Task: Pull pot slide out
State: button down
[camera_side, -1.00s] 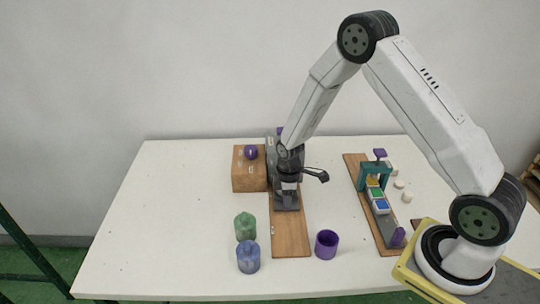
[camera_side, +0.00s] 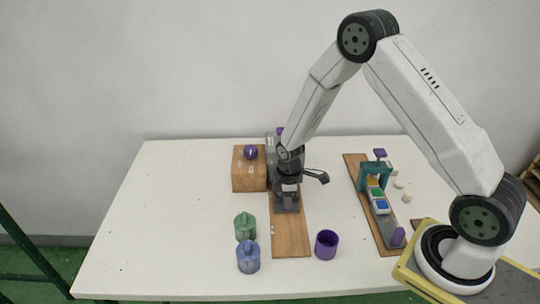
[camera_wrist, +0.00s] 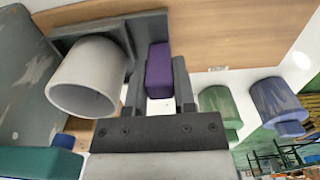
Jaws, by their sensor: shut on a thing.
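My gripper (camera_wrist: 159,72) is shut on a purple block-shaped handle (camera_wrist: 159,70) at the end of the grey pot slide (camera_wrist: 105,28). A pale grey round pot (camera_wrist: 85,78) sits on the slide, seen from its open side in the wrist view. In the side view my gripper (camera_side: 287,196) is low over a long wooden board (camera_side: 291,238), with the grey slide (camera_side: 285,209) under it. My gripper hides the handle and the pot there. A grey housing (camera_side: 271,148) stands at the board's far end.
A wooden box (camera_side: 249,178) with a purple knob stands left of the board. A green jar (camera_side: 245,228), a blue jar (camera_side: 248,259) and a purple cup (camera_side: 326,246) flank the near end. A teal frame (camera_side: 362,180) with coloured tiles is at right. The table's left part is clear.

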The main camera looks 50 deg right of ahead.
jog(key=s+a, duration=0.9)
jog(key=shift+s+a, duration=0.35)
jog(key=shift+a, duration=0.05)
jog(key=c, duration=0.7)
grip_release()
jog(key=shift+s+a, duration=0.1)
jog(key=shift+r, duration=0.15)
jog(key=shift+r, duration=3.75)
